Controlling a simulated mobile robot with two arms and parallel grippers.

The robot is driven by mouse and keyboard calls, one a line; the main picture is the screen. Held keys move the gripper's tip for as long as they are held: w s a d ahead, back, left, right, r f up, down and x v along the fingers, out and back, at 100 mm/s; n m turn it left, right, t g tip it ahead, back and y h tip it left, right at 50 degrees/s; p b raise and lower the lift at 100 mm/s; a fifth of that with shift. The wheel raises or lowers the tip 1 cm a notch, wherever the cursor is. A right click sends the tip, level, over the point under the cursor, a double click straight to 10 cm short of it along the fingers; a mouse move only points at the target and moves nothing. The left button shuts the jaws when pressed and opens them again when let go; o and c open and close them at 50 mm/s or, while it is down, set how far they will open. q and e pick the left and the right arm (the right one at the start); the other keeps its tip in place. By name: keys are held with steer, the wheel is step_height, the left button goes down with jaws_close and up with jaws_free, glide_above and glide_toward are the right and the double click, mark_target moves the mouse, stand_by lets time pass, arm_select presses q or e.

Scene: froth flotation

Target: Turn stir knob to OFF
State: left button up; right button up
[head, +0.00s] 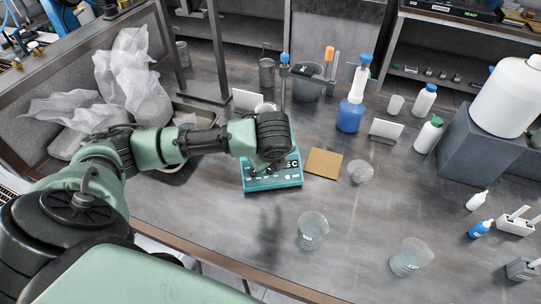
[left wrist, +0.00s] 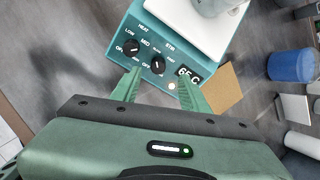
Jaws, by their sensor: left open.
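The teal stirrer hotplate (head: 272,184) stands on the bench in the head view, its top largely hidden by my left arm. The left wrist view shows its front panel (left wrist: 118,32) with a HEAT knob, a STIR knob (left wrist: 157,64) and a display reading 65 C. The stir knob is black with a white pointer line that looks roughly upright in the picture. My left gripper (left wrist: 157,73) is open, its green fingertips on either side of the stir knob; I cannot tell whether they touch it. It also shows above the panel in the head view (head: 264,170). My right gripper is not in view.
A tan square pad (head: 323,163) lies right of the hotplate, with a small beaker (head: 361,171) beside it. Two beakers (head: 312,230) (head: 409,257) stand nearer the front edge. The bench left of these beakers is clear.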

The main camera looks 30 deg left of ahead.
mark_target(270, 171)
arm_select(q)
steer(key=x, duration=0.1)
steer(key=p+x, duration=0.1)
steer(key=x, duration=0.2)
steer(key=shift+s+d+f, duration=0.15)
steer(key=shift+s+f, duration=0.05)
steer(key=shift+f, duration=0.15)
steer(key=shift+p+x, duration=0.35)
steer(key=shift+x, duration=0.75)
steer(key=shift+w+f, duration=0.15)
steer(key=shift+w, duration=0.05)
steer(key=shift+s, duration=0.1)
steer(key=shift+c, duration=0.4)
steer(key=c, duration=0.5)
jaws_close()
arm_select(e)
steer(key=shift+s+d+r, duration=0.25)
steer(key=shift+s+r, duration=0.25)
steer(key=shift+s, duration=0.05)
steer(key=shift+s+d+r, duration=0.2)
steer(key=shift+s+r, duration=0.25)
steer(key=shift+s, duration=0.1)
